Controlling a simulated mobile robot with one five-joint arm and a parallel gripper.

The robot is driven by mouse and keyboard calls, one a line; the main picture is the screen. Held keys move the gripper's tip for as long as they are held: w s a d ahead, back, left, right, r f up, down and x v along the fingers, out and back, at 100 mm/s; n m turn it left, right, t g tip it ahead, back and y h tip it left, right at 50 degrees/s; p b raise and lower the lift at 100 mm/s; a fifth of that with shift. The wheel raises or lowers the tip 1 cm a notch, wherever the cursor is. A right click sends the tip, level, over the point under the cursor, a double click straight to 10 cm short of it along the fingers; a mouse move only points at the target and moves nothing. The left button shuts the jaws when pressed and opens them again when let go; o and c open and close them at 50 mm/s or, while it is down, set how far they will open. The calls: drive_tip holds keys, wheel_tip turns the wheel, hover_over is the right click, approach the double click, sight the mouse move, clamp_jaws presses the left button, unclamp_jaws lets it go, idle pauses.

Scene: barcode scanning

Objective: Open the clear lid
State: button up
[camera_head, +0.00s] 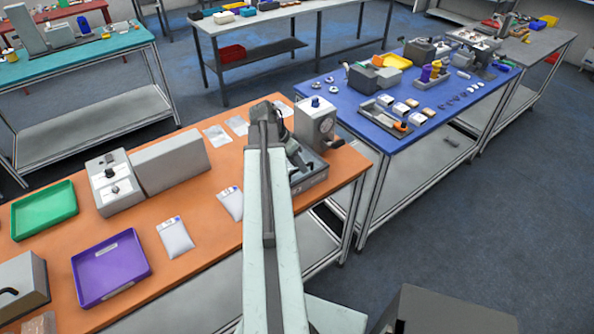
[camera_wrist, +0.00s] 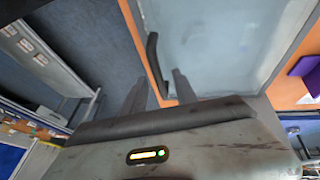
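The clear lid (camera_wrist: 215,45) shows in the wrist view as a large pale, see-through panel in a light frame. A dark bar handle (camera_wrist: 153,62) stands along its left side. My gripper (camera_wrist: 159,78) is open, its two dark fingers apart. The handle's lower end appears between the fingertips; I cannot tell how far away it is or whether they touch. The lid looks closed. In the head view my arm hides most of the gripper area, and I cannot pick out the lid for certain there.
The orange table (camera_head: 205,185) holds a purple tray (camera_head: 110,268), a green tray (camera_head: 44,210), a grey control box (camera_head: 115,185) and white packets (camera_head: 175,238). A grey device with a knob (camera_head: 316,120) stands at its right end. A blue table (camera_head: 345,112) stands beyond a gap.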

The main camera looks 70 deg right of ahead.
drive_tip(key=shift+r, duration=0.1)
clamp_jaws()
idle(1.2)
